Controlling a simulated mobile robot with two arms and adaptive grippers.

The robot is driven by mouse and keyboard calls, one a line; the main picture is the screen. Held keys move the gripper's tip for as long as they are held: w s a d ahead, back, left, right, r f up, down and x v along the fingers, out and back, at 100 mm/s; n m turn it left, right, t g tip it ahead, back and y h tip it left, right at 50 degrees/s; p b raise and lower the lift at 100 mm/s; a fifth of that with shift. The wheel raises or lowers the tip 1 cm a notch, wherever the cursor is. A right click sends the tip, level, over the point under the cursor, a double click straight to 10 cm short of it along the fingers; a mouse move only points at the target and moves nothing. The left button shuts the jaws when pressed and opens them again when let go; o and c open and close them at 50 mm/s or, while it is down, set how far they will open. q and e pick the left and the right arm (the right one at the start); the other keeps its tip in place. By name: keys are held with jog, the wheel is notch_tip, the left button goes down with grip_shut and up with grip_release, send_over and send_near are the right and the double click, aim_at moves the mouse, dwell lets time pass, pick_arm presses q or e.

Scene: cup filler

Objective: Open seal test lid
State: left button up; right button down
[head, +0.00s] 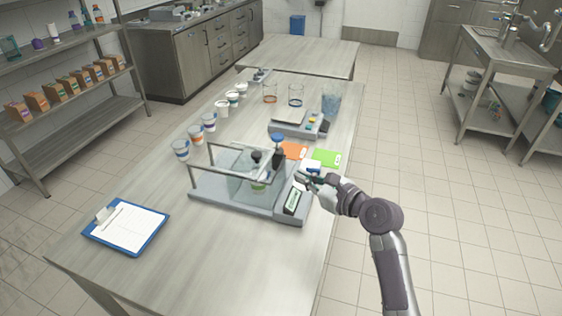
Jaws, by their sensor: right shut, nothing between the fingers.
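The seal test device (225,197) sits on the near half of the steel table, with a grey base and a small display (292,202) on its right side. Its clear lid (228,163), framed by grey bars, stands over the base; I cannot tell whether it is fully shut. A cup with green on it (259,184) shows through the clear panels, below a dark knob. My right gripper (301,179) is shut and empty at the right side of the device, just above the display end. Whether it touches the device is unclear. My left gripper is not in view.
Several cups (195,135) line the table's left side. A clipboard (126,227) lies front left. The table's front middle is clear.

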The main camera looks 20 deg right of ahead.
jog(key=m, duration=0.1)
jog(key=p, duration=0.1)
send_near(260, 157)
jog(key=x, duration=0.7)
jog(key=shift+w, duration=0.2)
jog(key=w+a, duration=0.1)
jog(key=a, duration=0.1)
jog(key=w+a+p, duration=0.1)
jog(key=w+a, duration=0.2)
jog(key=a, duration=0.1)
jog(key=shift+w+a, duration=0.25)
jog(key=shift+a, duration=0.05)
jog(key=shift+d, duration=0.1)
jog(key=shift+s+p, duration=0.1)
jog(key=shift+p, duration=0.25)
